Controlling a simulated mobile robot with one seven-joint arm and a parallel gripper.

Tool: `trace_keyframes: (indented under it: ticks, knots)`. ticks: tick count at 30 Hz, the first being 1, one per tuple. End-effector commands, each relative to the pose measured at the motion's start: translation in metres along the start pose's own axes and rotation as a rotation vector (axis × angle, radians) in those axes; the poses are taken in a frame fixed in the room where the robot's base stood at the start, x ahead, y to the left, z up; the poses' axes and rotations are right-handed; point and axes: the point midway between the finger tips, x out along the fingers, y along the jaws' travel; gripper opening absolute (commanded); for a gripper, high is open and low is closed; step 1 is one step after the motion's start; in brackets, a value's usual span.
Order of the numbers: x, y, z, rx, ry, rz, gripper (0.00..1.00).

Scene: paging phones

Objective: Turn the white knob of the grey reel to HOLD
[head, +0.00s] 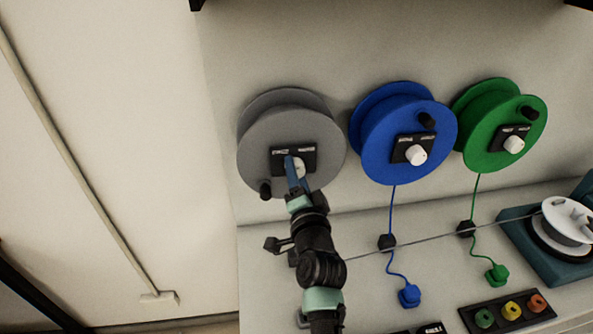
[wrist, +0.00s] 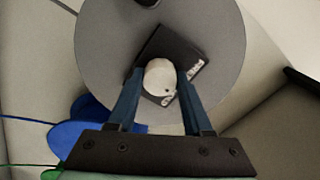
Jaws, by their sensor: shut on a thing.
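The grey reel (head: 262,135) is mounted on the wall panel at the left of the reel row in the head view. Its white knob (head: 300,167) sits on a black label plate (head: 279,160) and is partly covered by my gripper (head: 295,165). In the wrist view the white knob (wrist: 160,77) lies between the two blue fingers of my gripper (wrist: 158,92), which are shut on it. The black plate (wrist: 168,47) appears tilted behind the knob. Its lettering is too small and blurred to read, so the knob's setting cannot be told.
A blue reel (head: 375,140) and a green reel (head: 485,135) hang to the right, each with a white knob and a cord to a plug. A black crank handle (head: 265,190) sticks out of the grey reel at lower left. A teal device (head: 535,255) stands far right.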

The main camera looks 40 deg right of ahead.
Motion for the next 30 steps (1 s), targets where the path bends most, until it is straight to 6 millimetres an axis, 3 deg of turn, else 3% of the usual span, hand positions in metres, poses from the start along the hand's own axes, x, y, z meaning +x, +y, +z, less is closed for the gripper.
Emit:
trace_keyframes:
  ticks: [15,30]
  knots:
    - [-0.0001,-0.0001,0.0005,0.404,-0.001,0.002,0.00]
    - [-0.0001,0.0005,0.0005,0.526,-0.001,0.001,0.00]
